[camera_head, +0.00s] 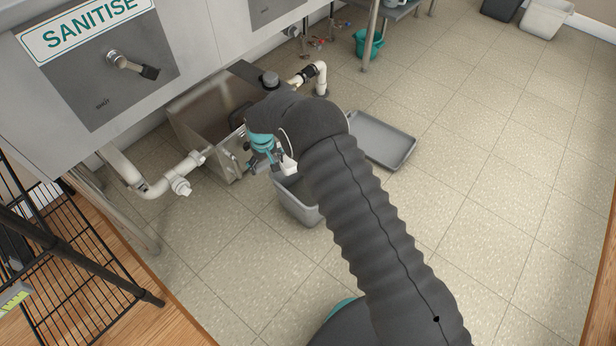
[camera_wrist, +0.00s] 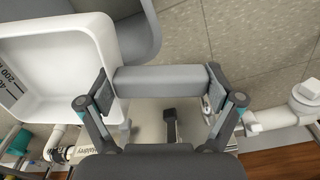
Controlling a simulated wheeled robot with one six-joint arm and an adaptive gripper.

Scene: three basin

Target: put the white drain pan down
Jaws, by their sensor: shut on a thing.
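The white drain pan (camera_wrist: 62,62) shows at the left of the wrist view, with dark volume marks inside; its outer part is cut off. My gripper (camera_wrist: 160,82) has its fingers closed on a grey bar (camera_wrist: 160,78) beside the pan's wall, which looks like the pan's handle. In the head view, my gripper (camera_head: 265,160) is low beside the sink unit, and a small white part of the pan (camera_head: 289,165) shows above a grey bin (camera_head: 299,205). My arm hides the rest. The pan appears held above the bin; contact cannot be told.
An open metal box (camera_head: 232,165) stands at the left of my gripper, with white pipes (camera_head: 165,184) near it. A grey tray (camera_head: 385,140) lies on the floor to the right. A black wire rack (camera_head: 60,240) stands at left. Tiled floor is clear at right.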

